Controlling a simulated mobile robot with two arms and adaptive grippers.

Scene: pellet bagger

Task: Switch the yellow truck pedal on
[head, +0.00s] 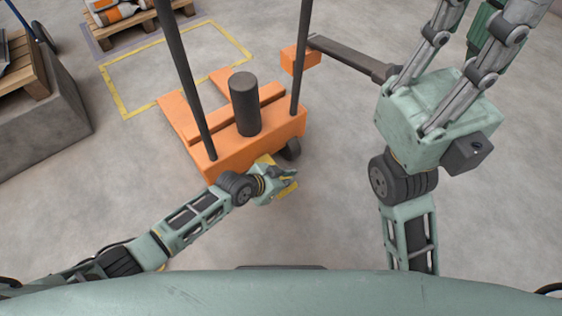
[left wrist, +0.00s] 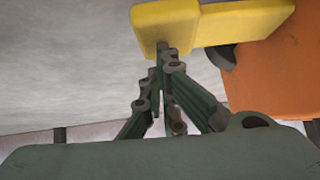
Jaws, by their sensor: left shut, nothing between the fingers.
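The yellow pedal (head: 288,189) sticks out low from the near end of the orange truck (head: 225,150), partly covered by my left gripper. In the left wrist view the pedal (left wrist: 225,24) is a flat yellow bar with a wider end plate, beside the orange body (left wrist: 270,75). My left gripper (head: 290,176) is shut and empty. Its fingertips (left wrist: 166,50) lie at the plate's lower edge in the wrist picture; I cannot tell whether they touch. My right gripper (head: 470,25) is raised at the upper right, far from the pedal, with its fingertips cut off by the frame.
Dark upright bars (head: 183,75) and a thick dark cylinder (head: 245,104) rise from the truck. Pallets stand at the upper left beyond a yellow floor outline (head: 113,91). The floor right of the pedal is clear.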

